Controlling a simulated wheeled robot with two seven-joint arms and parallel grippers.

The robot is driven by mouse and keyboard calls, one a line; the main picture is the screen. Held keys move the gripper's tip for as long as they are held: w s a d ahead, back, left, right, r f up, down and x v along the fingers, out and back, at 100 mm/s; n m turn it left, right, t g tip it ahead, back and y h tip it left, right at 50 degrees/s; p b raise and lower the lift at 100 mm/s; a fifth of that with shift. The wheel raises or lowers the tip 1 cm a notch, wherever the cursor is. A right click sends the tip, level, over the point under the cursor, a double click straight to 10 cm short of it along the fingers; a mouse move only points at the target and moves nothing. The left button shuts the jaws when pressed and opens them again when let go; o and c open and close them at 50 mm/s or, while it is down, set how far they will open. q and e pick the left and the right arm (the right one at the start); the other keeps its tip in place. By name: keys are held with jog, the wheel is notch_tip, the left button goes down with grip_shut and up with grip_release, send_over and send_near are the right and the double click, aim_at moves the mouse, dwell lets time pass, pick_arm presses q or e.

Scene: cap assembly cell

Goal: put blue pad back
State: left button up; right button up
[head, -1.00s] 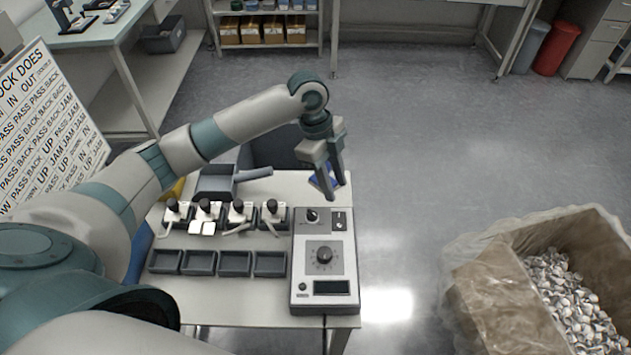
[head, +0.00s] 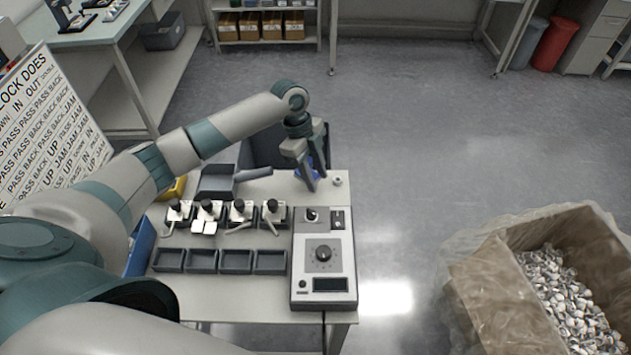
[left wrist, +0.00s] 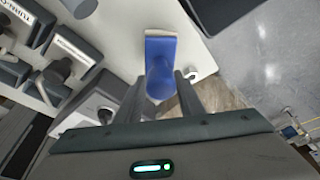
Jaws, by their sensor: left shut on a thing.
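The blue pad (left wrist: 160,55) is a blue block with a pale strip at its far end in the left wrist view. My left gripper (head: 312,182) is above the table's far right part. It is shut on the blue pad, which sits between the fingers in the left wrist view (left wrist: 161,92). In the head view the fingers hide most of the pad, with only a little blue showing. Whether the pad touches the table is hard to tell. My right gripper is not in view.
A control box (head: 324,265) with knobs stands at the table's right. Several black-knobbed fixtures (head: 240,211) and empty dark trays (head: 203,261) are left of it. A small pale round part (head: 337,181) is right of the gripper. A dark bin (head: 262,150) stands beyond the table.

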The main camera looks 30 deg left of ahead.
aim_at(316, 181)
pick_arm(q)
notch_tip(316, 181, down, 3)
jog(key=shift+r+p, duration=0.1)
jog(key=shift+p, duration=0.45)
jog(key=shift+f, duration=0.2)
jog(key=shift+f, duration=0.15)
jog(key=o, duration=1)
jog(key=shift+a+r, duration=0.25)
jog(key=shift+r, duration=0.4)
jog(key=b+v, duration=0.3)
jog(key=v, duration=0.7)
jog(key=shift+a+r, duration=0.1)
jog(key=shift+r, duration=0.35)
